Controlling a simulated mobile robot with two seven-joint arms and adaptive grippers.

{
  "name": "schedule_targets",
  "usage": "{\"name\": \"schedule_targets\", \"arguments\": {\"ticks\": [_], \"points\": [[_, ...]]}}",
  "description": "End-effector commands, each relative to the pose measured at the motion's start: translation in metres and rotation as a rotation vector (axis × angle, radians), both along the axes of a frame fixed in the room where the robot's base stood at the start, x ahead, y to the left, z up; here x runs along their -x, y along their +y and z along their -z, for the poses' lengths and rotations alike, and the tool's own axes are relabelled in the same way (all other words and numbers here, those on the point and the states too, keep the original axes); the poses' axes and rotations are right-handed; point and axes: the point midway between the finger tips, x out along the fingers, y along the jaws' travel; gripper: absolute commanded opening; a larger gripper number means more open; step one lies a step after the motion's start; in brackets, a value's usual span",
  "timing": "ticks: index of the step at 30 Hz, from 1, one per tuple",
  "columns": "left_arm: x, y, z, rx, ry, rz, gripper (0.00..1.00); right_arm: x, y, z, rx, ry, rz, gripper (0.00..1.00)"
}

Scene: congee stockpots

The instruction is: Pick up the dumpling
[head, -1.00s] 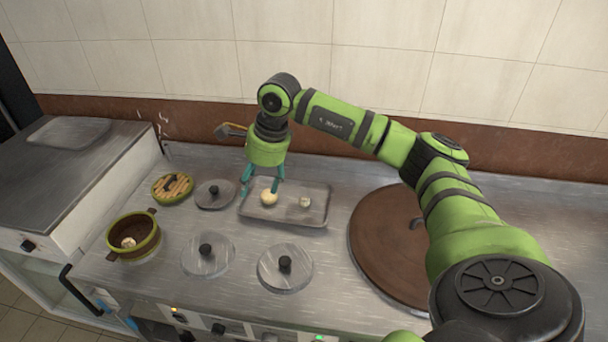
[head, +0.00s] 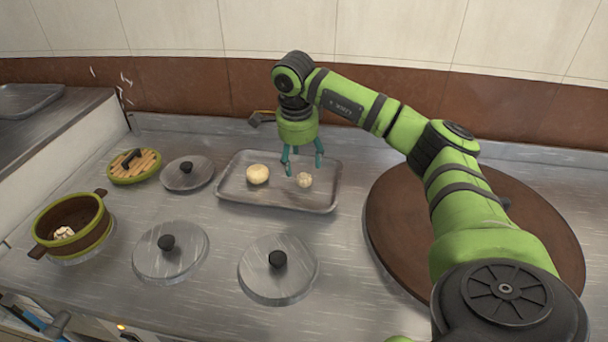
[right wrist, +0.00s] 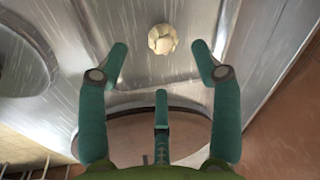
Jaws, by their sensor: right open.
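A small pale pleated dumpling (head: 304,180) lies in the right part of a shallow metal tray (head: 328,198). A larger, smoother round bun (head: 257,174) lies in the tray to its left. My right gripper (head: 303,168) is open and empty, its fingers pointing down at the dumpling from just behind and above. In the right wrist view the dumpling (right wrist: 162,39) shows beyond the parted fingertips (right wrist: 160,56), centred between them and not touched. My left gripper is not in view.
A brown pot with green rim (head: 96,238) at left holds another pale dumpling-like piece (head: 63,232). A round slatted bamboo lid (head: 135,167) and metal lids (head: 187,172), (head: 170,265), (head: 278,282) lie on the steel counter. A large brown round lid (head: 400,225) is right of the tray.

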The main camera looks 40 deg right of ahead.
Motion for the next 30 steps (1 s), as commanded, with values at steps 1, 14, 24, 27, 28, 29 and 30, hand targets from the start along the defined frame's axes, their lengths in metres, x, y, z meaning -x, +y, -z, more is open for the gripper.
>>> {"name": "schedule_targets", "arguments": {"ticks": [1, 14, 24, 27, 28, 29, 30], "points": [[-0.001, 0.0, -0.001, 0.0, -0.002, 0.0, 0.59, 0.001, -0.001, 0.006, 0.001, 0.005, 0.002, 0.65], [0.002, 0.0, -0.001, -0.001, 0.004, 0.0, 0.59, -0.003, -0.015, 0.058, 0.0, 0.004, 0.001, 0.65], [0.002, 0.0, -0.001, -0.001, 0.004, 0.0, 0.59, -0.004, -0.015, 0.063, 0.0, 0.002, 0.0, 0.53], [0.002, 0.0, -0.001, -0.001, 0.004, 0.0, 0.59, -0.004, -0.015, 0.063, 0.0, 0.002, 0.0, 0.17], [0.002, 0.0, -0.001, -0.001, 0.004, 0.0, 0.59, -0.004, -0.015, 0.063, 0.0, 0.002, 0.0, 0.16], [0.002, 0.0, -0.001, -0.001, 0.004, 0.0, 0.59, -0.004, -0.015, 0.063, 0.0, 0.002, 0.0, 0.15], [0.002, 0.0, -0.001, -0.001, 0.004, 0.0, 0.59, -0.004, -0.015, 0.063, 0.0, 0.002, 0.0, 0.15]]}}
